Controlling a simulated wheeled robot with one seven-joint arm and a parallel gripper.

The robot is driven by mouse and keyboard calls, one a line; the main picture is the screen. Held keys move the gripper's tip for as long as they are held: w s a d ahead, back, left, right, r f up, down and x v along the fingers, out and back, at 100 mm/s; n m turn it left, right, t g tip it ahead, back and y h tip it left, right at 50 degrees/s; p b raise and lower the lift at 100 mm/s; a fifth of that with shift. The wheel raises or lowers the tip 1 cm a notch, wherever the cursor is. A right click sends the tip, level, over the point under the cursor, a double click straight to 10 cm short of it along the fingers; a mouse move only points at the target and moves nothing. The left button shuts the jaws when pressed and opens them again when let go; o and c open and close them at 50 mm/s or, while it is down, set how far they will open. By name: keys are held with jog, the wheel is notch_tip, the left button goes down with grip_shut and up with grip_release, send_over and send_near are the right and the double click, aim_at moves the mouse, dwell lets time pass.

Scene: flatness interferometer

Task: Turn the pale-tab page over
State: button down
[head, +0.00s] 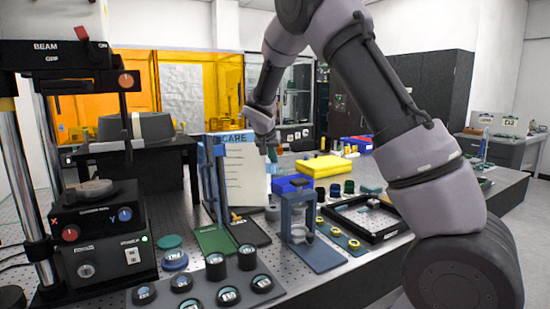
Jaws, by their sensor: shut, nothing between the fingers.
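An upright page (243,178) with a blue header reading "CARE" and small lines of text stands near the middle of the bench. I cannot make out a pale tab on it. My gripper (272,156) is small in view at the page's upper right edge, pointing down. It is shut and holds nothing. Whether its fingertips touch the page I cannot tell. My arm comes in from the upper right and bends down to it.
A blue post stand (212,178) is left of the page. A grey-blue fixture (300,222), a black-framed tray (372,220) and several dark round parts crowd the front.

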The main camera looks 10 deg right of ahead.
jog(key=s+a+m+g+h, duration=0.1)
jog(key=s+a+m+h, duration=0.1)
jog(key=s+a, duration=0.4)
jog(key=shift+s+a+r+m, duration=0.35)
jog(key=shift+s+m, duration=0.45)
jog(key=shift+s, duration=1)
jog(key=shift+d, duration=0.1)
jog(key=shift+s+r, duration=0.1)
jog(key=shift+s, duration=0.05)
